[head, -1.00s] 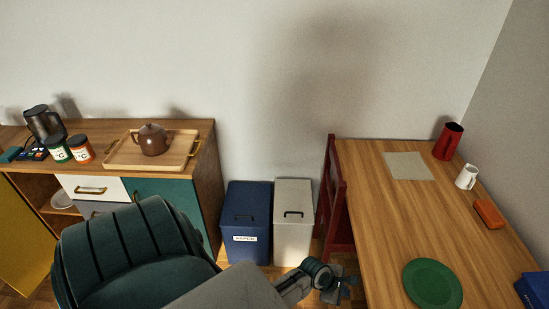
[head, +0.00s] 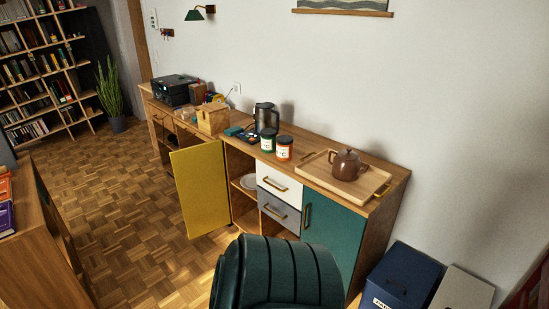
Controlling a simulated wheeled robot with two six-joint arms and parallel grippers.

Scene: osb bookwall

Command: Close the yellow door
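The yellow door (head: 201,187) stands swung open on the front of the long wooden sideboard (head: 345,138), left of the white and grey drawers. It sticks out into the room over the parquet floor. The open compartment (head: 243,187) to its right shows shelves with a white dish (head: 249,182). Neither of my grippers is in the head view, so I cannot see whether they are open or shut.
A green armchair (head: 285,272) stands in front of the drawers and the green door (head: 333,232). Parquet floor (head: 135,225) is clear left of the yellow door. Another wooden cabinet (head: 38,240) is at the left edge. Bins (head: 402,275) stand at right.

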